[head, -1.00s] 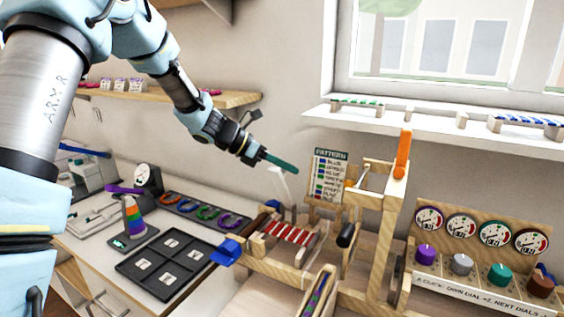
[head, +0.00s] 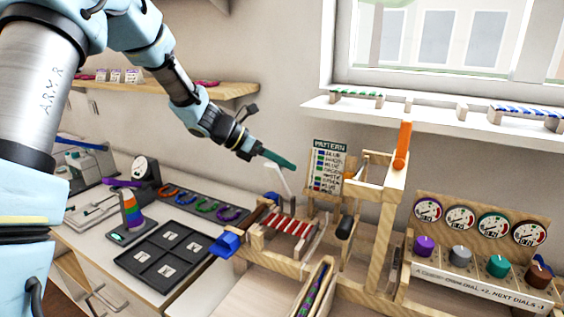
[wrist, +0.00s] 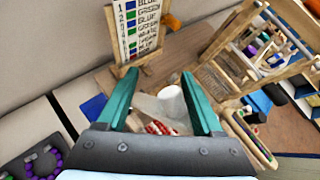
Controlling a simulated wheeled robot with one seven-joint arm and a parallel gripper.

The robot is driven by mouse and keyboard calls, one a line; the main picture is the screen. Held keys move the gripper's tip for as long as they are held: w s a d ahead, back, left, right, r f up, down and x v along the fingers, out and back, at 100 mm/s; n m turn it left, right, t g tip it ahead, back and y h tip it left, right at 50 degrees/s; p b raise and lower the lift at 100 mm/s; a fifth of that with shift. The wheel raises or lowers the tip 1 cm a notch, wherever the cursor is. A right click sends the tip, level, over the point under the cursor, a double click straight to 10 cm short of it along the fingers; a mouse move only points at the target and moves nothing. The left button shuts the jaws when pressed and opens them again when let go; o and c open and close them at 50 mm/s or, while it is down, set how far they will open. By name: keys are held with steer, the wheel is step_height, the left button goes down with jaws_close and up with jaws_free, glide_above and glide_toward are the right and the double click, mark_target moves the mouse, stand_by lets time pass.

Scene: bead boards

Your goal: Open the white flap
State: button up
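A slim white piece that looks like the white flap (head: 280,181) stands up, slanted, behind the red-and-white bead rows of the wooden frame (head: 292,228). My gripper (head: 292,165), with green fingers, is just above it in the head view. In the wrist view my gripper (wrist: 162,78) has its two fingers well apart, with nothing held between them. A white rounded part (wrist: 172,102), probably of the flap, shows beyond and between the fingers. I cannot tell whether a finger touches it.
A pattern board (head: 328,165) stands just right of my gripper. A wooden post with an orange top (head: 402,145) rises further right. Dials with coloured knobs (head: 460,252) stand at right.

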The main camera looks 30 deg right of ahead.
steer(key=shift+r, duration=0.1)
stand_by(0.3)
steer(key=b+v, duration=0.3)
steer(key=v, duration=0.7)
steer(key=shift+a+r, duration=0.25)
steer(key=shift+w+f, duration=0.1)
steer(key=s+a+f+m+t+y, duration=0.2)
steer(key=s+a+f+m+y, duration=0.1)
steer(key=a, duration=0.9)
steer(key=s+a+f+m+t+y, duration=0.2)
steer(key=a+m, duration=0.6)
steer(key=a, duration=0.5)
steer(key=s+a+f+m+t+y, duration=0.1)
steer(key=s+a+f+m+y, duration=0.2)
steer(key=a, duration=0.9)
step_height(320, 180, down, 5)
steer(key=m+y, duration=0.2)
steer(key=m, duration=0.1)
steer(key=shift+s+a+r+t, duration=0.25)
steer(key=shift+s+a+t, duration=0.05)
steer(key=shift+s+t, duration=0.1)
